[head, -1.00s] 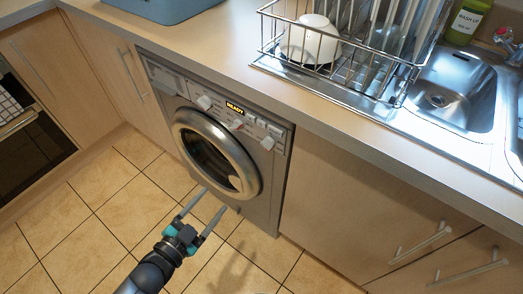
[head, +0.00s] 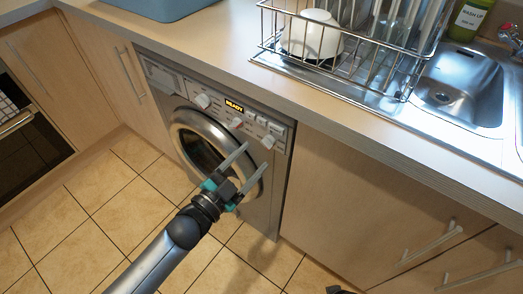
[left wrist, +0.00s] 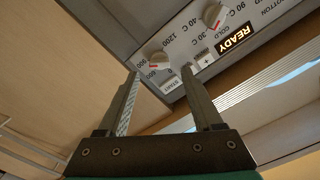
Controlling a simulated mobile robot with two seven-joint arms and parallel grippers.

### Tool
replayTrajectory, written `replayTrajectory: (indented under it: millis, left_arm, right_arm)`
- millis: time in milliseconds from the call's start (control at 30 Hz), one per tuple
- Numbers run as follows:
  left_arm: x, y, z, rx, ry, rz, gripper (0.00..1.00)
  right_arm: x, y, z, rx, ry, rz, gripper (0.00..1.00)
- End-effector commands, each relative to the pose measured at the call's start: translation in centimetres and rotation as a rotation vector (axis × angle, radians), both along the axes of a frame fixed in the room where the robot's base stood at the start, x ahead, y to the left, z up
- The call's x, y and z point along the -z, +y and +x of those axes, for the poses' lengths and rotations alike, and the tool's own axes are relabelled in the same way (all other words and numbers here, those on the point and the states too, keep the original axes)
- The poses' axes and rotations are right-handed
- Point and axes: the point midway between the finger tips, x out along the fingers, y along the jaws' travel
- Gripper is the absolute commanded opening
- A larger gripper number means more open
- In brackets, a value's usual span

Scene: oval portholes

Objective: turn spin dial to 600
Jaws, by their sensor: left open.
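The washing machine (head: 262,215) stands under the counter, with its round door facing me.
The temperature dial (left wrist: 213,15), START button (left wrist: 171,84) and READY display (left wrist: 237,38) are close by. The counter edge overhangs the panel. A dish rack (head: 262,30) and sink (head: 455,90) are above right. Floor in front is clear.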

Motion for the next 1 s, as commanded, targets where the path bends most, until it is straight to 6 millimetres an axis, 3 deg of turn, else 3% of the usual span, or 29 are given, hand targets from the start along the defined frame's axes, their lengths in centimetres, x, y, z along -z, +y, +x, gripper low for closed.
replayTrajectory:
  millis: [300,767,1000]
  left_arm:
    - [0.1,-2.2,3.0,0.000,0.000,0.000,0.67]
    - [0.0,-2.6,3.7,-0.001,0.001,0.000,0.67]
    - [0.0,-2.6,3.7,-0.001,0.001,0.000,0.41]
  right_arm:
    - [-1.5,1.1,1.3,0.002,-0.003,0.011,0.78]
    - [-2.1,1.3,1.6,0.002,-0.003,0.014,0.78]
    - [-2.1,1.3,1.7,0.002,-0.004,0.014,0.78]
